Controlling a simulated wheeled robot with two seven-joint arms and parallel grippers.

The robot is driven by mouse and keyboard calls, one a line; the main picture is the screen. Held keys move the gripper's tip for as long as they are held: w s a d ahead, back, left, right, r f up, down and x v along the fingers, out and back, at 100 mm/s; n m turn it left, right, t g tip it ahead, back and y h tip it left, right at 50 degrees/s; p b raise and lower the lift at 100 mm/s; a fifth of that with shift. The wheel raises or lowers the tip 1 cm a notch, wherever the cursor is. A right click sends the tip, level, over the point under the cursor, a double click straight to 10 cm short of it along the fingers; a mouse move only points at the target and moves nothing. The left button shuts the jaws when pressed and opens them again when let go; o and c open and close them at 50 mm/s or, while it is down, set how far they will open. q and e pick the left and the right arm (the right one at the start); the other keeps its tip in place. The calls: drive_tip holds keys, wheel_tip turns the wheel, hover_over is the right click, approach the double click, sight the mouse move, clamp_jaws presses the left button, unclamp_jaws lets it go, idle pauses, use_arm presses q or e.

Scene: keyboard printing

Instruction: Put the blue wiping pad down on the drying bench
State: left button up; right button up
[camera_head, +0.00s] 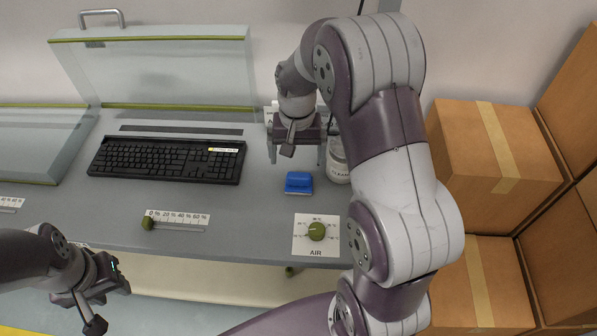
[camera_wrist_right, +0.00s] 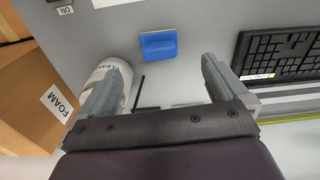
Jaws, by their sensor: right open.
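The blue wiping pad (camera_head: 298,183) rests on the grey drying bench (camera_head: 255,205), left of a white jar and behind the AIR dial. The pad also shows in the right wrist view (camera_wrist_right: 158,46), ahead of the fingers. My right gripper (camera_head: 297,158) is above the bench just behind the pad, its jaws apart and empty. In the right wrist view the right gripper (camera_wrist_right: 166,75) has bare bench between its fingers, and the pad is clear of both. My left gripper (camera_head: 103,306) is low at the front left, off the bench; its jaw opening is unclear.
A black keyboard (camera_head: 165,160) lies left of the pad, under a raised clear lid (camera_head: 165,70). The white jar (camera_head: 338,162) stands close by the right gripper. A slider knob (camera_head: 147,224) and AIR dial (camera_head: 317,232) line the front edge. Cardboard boxes (camera_head: 485,150) stand right.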

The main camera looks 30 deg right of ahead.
drive_tip(key=s+a+n+t, duration=0.1)
drive_tip(key=s+a+n, duration=0.4)
drive_tip(key=s, duration=0.7)
drive_tip(key=shift+s+a+r+n, duration=0.35)
drive_tip(key=shift+a+r+n, duration=0.1)
drive_tip(key=shift+a, duration=0.4)
